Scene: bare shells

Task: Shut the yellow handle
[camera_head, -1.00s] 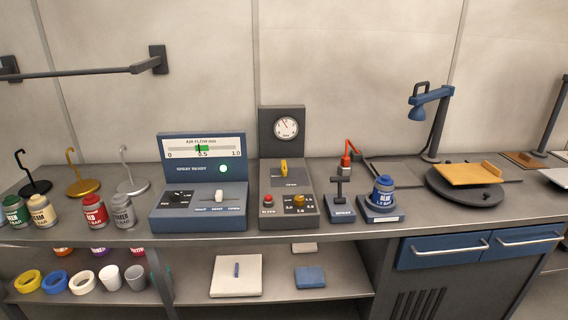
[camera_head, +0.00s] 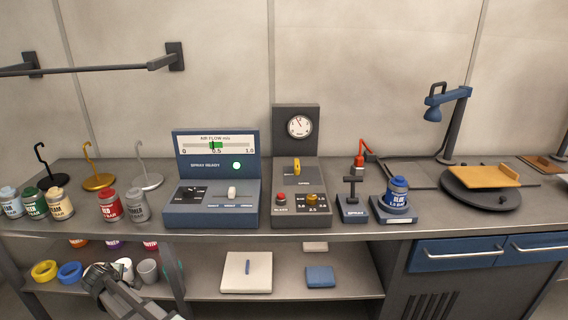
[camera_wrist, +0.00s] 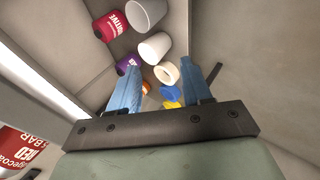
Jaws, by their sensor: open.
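The yellow handle (camera_head: 297,167) stands upright on the top of the dark grey control box (camera_head: 283,211), just above a label that seems to read OPEN. A round gauge (camera_head: 299,126) is on the panel behind it. My gripper shows at the lower left of the head view, low in front of the bench, far left of and below the handle. In the wrist view my gripper (camera_wrist: 166,92) has its two blue fingers spread apart with nothing held between them. The handle is not in the wrist view.
The blue air flow box (camera_head: 211,214) stands left of the control box. Paint jars (camera_head: 110,206) line the left bench top. The spray stand (camera_head: 352,206) and a blue jar (camera_head: 397,191) stand to the right. Cups and rings (camera_wrist: 155,48) are on the lower shelf near my fingers.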

